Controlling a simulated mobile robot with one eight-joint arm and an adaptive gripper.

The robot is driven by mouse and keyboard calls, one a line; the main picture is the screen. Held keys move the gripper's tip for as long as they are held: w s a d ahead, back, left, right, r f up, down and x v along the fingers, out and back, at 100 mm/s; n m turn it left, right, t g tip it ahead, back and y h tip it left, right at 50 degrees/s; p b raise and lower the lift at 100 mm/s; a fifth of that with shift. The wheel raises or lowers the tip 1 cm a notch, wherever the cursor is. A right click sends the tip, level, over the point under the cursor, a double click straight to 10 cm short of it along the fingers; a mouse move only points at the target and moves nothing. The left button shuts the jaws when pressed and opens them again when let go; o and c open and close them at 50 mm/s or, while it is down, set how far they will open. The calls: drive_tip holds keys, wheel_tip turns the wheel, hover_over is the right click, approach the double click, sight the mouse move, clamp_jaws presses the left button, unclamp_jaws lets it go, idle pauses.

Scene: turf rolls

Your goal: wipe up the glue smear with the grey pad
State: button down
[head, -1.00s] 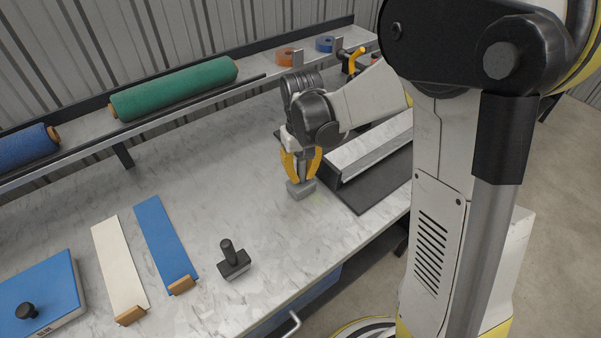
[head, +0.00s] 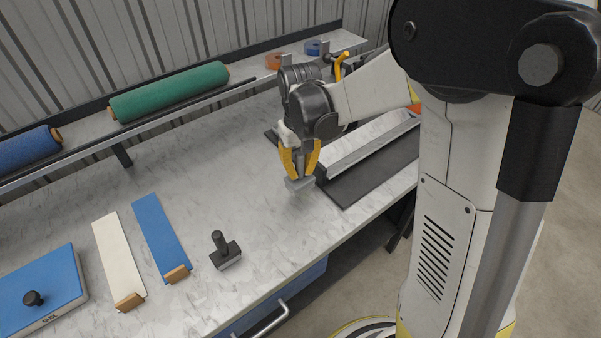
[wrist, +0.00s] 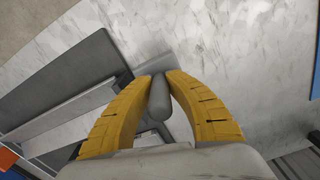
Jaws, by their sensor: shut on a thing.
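My gripper (head: 299,172) is shut on the grey pad (head: 299,184), with the fingers pointing down at the workbench. The pad is a small flat block, slightly tilted in the picture, at or just above the marble-patterned top; I cannot tell whether it touches. In the wrist view my yellow fingers close on the pad's grey grip (wrist: 159,98), and part of its flat body shows beyond them. I cannot make out the glue smear in either current view; it may be under or behind the pad.
A dark mat (head: 385,170) with a metal-edged straight bar lies just right of the pad. A black-handled block tool (head: 225,251), a blue strip (head: 160,235) and a cream strip (head: 117,255) lie at left. The bench top (head: 235,175) between is clear.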

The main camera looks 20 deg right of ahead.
sight(300, 154)
drive_tip(key=shift+r+p, duration=1)
drive_tip(key=shift+r, duration=0.7)
drive_tip(key=shift+f, duration=0.1)
drive_tip(key=shift+s+d+f+b, duration=0.15)
drive_tip(key=shift+d+f+b, duration=0.3)
drive_tip(key=shift+d+f, duration=0.1)
drive_tip(key=shift+s+d+f+b, duration=0.15)
drive_tip(key=shift+d+f+b, duration=0.25)
drive_tip(key=shift+d+f, duration=0.1)
